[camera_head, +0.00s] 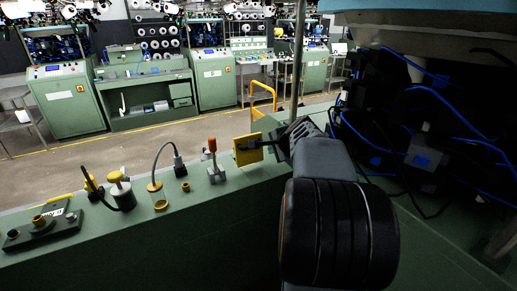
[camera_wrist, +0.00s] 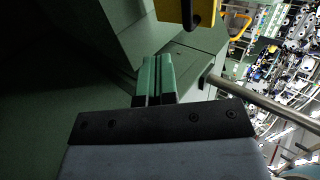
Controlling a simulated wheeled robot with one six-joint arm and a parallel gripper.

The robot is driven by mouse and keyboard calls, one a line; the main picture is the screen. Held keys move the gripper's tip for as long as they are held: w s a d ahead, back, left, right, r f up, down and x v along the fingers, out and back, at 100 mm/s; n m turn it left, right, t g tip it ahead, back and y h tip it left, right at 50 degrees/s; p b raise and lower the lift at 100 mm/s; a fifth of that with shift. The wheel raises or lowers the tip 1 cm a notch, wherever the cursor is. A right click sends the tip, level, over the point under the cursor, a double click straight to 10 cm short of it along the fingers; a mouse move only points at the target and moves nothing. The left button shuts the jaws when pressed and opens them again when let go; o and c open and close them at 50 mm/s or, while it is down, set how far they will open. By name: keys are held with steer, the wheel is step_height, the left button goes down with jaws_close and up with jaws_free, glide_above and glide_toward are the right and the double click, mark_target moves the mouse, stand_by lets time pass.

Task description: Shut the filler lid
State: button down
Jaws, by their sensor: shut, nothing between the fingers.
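A yellow square plate (camera_head: 248,150), which looks like the filler lid, stands raised and roughly upright on the green machine ledge (camera_head: 222,190). My gripper (camera_head: 279,142) is close to the right of the plate in the head view. In the wrist view my gripper's fingers (camera_wrist: 157,62) are shut together and empty, below the plate with a visible gap. I cannot tell from the head view whether they touch the handle. The filler opening is not clearly visible.
On the ledge left of the plate stand an orange-topped lever (camera_head: 212,150), a curved hose on a brass-footed glass (camera_head: 158,190), a small brass ring (camera_head: 186,187) and a yellow-capped fitting (camera_head: 121,188). A metal post (camera_head: 298,60) rises behind my gripper. Blue-cabled machinery (camera_head: 430,130) fills the right.

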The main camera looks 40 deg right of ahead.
steer(key=w+r+p+x, duration=0.1)
steer(key=r+p+x, duration=0.1)
steer(key=x, duration=0.9)
steer(key=shift+w, duration=0.35)
steer(key=shift+r, duration=0.1)
